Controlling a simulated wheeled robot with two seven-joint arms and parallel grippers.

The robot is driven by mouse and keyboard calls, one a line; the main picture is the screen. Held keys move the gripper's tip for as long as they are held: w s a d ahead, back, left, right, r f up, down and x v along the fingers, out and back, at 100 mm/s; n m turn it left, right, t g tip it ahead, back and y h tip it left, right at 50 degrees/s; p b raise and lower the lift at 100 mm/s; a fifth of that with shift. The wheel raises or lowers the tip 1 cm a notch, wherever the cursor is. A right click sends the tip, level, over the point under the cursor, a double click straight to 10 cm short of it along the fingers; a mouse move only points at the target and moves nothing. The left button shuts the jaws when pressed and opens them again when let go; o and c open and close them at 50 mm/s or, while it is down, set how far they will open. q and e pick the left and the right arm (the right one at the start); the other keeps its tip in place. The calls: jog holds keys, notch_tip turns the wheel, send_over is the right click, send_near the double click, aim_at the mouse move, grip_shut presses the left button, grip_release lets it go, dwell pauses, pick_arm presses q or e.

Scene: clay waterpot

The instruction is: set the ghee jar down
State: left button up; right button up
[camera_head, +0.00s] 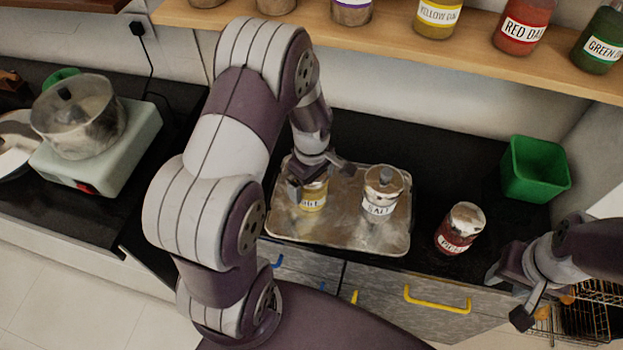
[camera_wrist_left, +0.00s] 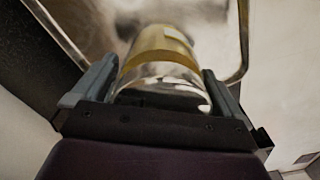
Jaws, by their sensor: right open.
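The ghee jar (camera_head: 313,197) has a yellow label and is at the left part of the metal tray (camera_head: 345,237). My left gripper (camera_head: 320,178) is around it from above and covers its top. In the left wrist view the jar (camera_wrist_left: 160,75) fills the space between the two fingers, which press close on both sides. I cannot tell whether its base touches the tray. My right gripper (camera_head: 507,297) is open and empty at the lower right, off the counter's front edge.
A salt jar (camera_head: 379,207) stands on the tray to the right. A red-labelled jar (camera_head: 460,228) stands on the black counter right of the tray, near a green bin (camera_head: 535,170). A pot (camera_head: 78,117) sits on a burner at left. A shelf of jars (camera_head: 400,32) runs above.

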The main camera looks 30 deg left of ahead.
pick_arm(q)
notch_tip(320, 180, up, 11)
jog(key=shift+r, duration=0.2)
jog(key=shift+d+r, duration=0.1)
jog(key=shift+r, duration=0.25)
jog(key=s+d+m+t, duration=0.1)
jog(key=s+d+m, duration=0.4)
jog(key=s+m, duration=0.4)
jog(key=m, duration=0.6)
jog(key=shift+d, duration=0.2)
